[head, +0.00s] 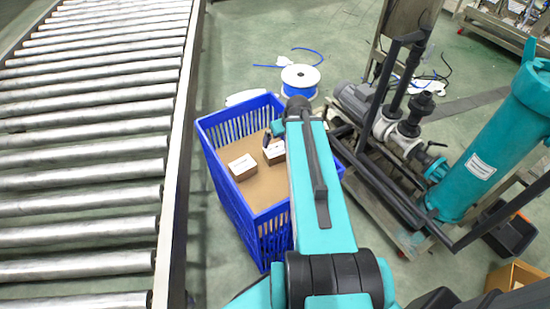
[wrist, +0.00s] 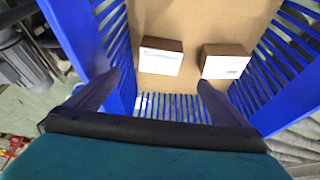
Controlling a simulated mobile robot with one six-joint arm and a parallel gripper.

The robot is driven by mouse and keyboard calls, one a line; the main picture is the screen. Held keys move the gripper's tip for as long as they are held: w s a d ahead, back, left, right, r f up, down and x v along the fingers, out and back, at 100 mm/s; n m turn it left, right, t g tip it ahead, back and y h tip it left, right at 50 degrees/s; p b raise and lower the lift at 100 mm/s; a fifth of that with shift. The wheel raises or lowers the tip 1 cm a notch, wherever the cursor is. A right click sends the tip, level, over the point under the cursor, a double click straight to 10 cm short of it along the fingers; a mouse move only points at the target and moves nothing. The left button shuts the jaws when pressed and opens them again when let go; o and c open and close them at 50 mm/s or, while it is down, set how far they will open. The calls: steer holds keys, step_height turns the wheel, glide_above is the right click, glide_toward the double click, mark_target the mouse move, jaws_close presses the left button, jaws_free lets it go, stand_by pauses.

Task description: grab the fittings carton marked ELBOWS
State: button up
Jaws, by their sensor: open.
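Two small brown cartons with white labels lie in a blue crate (head: 232,205). In the head view one carton (head: 242,167) is at the left and the other carton (head: 275,152) is at the right, beside my gripper (head: 274,129). In the wrist view one carton (wrist: 160,57) is left of centre and the other (wrist: 224,62) is at the right. The label print is too small to read, so I cannot tell which says ELBOWS. My gripper (wrist: 158,80) is open and empty, its fingers apart over the near side of the crate (wrist: 85,32).
A roller conveyor (head: 85,155) runs along the left of the crate. A pump skid with a teal cylinder (head: 485,150) stands at the right. A cable spool (head: 300,80) is on the floor behind. The brown crate floor (wrist: 200,18) is bare around the cartons.

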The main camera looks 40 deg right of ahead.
mark_target(277, 150)
steer(key=shift+f+b, duration=0.4)
steer(key=shift+f, duration=0.35)
steer(key=shift+x, duration=4.3)
steer(key=shift+w, duration=0.1)
steer(key=shift+x, duration=2.6)
steer(key=shift+d+r, duration=0.1)
steer(key=c, duration=1.3)
steer(key=shift+c, duration=0.2)
